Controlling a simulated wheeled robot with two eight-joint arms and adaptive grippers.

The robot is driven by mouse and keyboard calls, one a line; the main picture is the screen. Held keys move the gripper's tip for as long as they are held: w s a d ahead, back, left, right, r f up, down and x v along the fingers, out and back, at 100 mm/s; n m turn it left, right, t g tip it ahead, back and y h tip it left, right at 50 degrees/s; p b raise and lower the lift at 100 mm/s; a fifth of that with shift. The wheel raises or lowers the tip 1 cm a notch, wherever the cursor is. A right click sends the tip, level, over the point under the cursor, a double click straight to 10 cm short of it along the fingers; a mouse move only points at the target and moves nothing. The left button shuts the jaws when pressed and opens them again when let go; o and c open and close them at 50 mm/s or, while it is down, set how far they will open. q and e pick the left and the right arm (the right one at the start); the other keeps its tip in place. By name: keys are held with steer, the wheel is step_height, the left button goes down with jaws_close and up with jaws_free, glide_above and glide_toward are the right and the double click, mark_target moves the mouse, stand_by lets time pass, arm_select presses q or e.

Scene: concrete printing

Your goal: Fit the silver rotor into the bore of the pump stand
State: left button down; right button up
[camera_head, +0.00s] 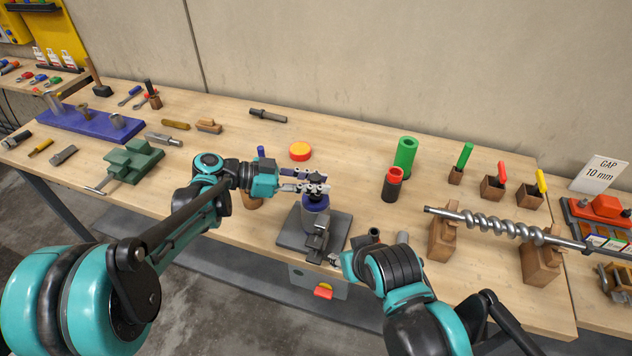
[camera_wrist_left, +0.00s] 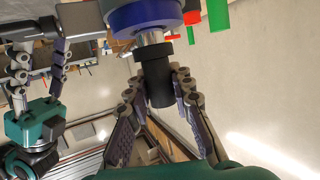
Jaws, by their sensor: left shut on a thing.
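The pump stand is a blue cylinder (camera_head: 315,222) on a dark grey base plate (camera_head: 292,240) near the table's front edge. In the left wrist view its blue ring (camera_wrist_left: 145,14) is at the top. The rotor has a black grip (camera_wrist_left: 157,85) and a short silver section (camera_wrist_left: 150,38) showing at the blue ring; any part inside the bore is hidden. My left gripper (camera_head: 318,188) is shut on the rotor's black grip, above the stand. My right gripper (camera_head: 334,260) is low at the stand's front, close to a grey block (camera_head: 319,236); its hold is unclear.
A black cylinder with a red top (camera_head: 392,184) and a green cylinder (camera_head: 405,156) stand right of the stand. A long auger (camera_head: 500,228) rests on wooden blocks farther right. A yellow-and-red disc (camera_head: 300,151) lies behind. The back middle of the table is mostly clear.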

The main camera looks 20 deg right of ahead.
arm_select(q)
steer(key=m+g, duration=0.2)
steer(key=g, duration=0.1)
steer(key=shift+w+m+y, duration=0.1)
steer(key=shift+m+y, duration=0.2)
steer(key=shift+y, duration=0.1)
steer(key=shift+f+m+g+y, duration=0.1)
steer(key=shift+m+g+y, duration=0.3)
steer(key=shift+m+g, duration=0.5)
steer(key=c, duration=1.3)
jaws_free()
steer(key=shift+o, duration=0.2)
